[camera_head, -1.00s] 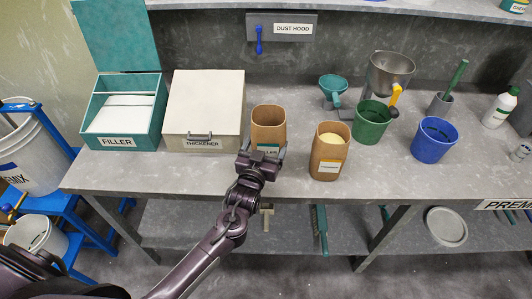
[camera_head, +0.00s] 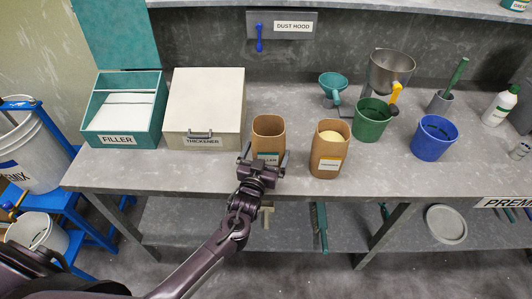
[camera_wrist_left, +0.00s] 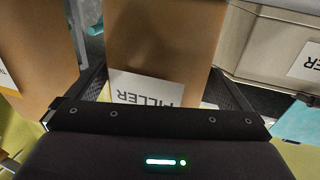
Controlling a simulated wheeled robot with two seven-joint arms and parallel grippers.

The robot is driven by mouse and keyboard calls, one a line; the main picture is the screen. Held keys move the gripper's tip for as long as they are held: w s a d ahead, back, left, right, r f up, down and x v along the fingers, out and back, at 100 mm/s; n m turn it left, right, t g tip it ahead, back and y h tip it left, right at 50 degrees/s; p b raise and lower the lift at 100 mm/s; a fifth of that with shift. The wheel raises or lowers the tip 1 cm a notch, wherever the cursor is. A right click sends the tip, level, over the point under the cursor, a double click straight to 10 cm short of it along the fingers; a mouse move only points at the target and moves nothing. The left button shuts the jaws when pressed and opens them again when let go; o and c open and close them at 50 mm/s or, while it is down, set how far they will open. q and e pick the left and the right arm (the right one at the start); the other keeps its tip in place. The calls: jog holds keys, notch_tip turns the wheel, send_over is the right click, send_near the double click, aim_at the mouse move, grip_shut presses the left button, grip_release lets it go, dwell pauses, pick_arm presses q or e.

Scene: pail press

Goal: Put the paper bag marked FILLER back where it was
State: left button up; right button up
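The brown paper bag marked FILLER (camera_head: 268,128) is upright and open-topped near the counter's front. In the left wrist view the bag (camera_wrist_left: 165,45) fills the middle, its label upside down. My left gripper (camera_head: 264,160) has a finger on each side of the bag, and both fingers seem to touch it. The gripper hides the lower bag, so I cannot tell whether it touches the counter. A teal bin marked FILLER (camera_head: 115,140) stands at the left with its lid raised and white contents inside. My right gripper is not in view.
A second paper bag with pale contents (camera_head: 328,155) stands close right of the FILLER bag. A closed THICKENER box (camera_head: 205,105) is between the bin and the bag. A green pail (camera_head: 371,122), blue pail (camera_head: 433,140) and funnel (camera_head: 333,84) stand further right. The front-left counter (camera_head: 170,172) is clear.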

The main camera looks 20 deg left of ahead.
pick_arm(q)
jog(key=shift+r, duration=0.15)
jog(key=s+b, duration=0.2)
jog(key=s, duration=1)
jog(key=shift+d, duration=0.1)
